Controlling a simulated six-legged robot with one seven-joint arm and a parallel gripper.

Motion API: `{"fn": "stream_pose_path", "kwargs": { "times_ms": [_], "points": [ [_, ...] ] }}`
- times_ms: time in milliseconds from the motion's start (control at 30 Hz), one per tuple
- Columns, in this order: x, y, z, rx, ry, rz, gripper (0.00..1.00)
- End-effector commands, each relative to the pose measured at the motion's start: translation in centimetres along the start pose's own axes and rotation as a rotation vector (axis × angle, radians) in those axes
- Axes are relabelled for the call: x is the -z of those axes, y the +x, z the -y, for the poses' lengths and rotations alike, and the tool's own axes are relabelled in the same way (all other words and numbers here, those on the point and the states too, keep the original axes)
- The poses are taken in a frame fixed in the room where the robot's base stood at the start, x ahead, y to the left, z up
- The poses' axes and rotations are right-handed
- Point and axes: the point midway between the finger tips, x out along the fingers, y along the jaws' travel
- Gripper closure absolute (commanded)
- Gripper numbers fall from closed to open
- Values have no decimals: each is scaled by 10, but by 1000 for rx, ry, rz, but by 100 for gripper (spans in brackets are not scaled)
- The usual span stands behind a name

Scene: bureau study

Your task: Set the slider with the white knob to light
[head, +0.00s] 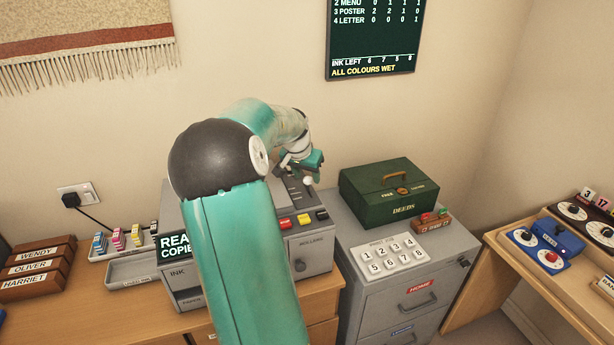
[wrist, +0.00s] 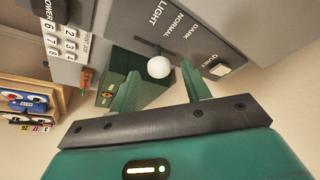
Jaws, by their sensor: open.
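The white knob (wrist: 159,67) is a round ball at the slider on the grey machine's panel (wrist: 190,50). In the wrist view, LIGHT, NORMAL and DARK are printed beside its dark slot; I cannot tell exactly which mark the knob stands at. My gripper (wrist: 161,75) is open, with one green finger on each side of the knob and visible gaps between. The knob also shows in the head view (head: 307,181), just below my gripper (head: 310,166). My arm hides part of the machine in the head view.
A pale button marked QUIET (wrist: 222,68) lies near the slider. Red (head: 285,223) and yellow (head: 304,219) buttons sit on the machine's front. A green deeds box (head: 388,190) and a numbered keypad (head: 391,256) stand on the grey cabinet to the right.

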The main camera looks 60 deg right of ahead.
Motion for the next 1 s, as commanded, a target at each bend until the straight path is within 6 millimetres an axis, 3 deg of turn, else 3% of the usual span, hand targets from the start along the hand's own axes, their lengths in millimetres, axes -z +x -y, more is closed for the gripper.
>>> {"fn": "stream_pose_path", "kwargs": {
  "times_ms": [367,400,633,1000],
  "points": [
    [0,10,0,0,1,-1,53],
    [0,10,0,0,1,-1,55],
    [0,10,0,0,1,0,100],
    [-4,8,-5,1,2,0,100]
  ]
}}
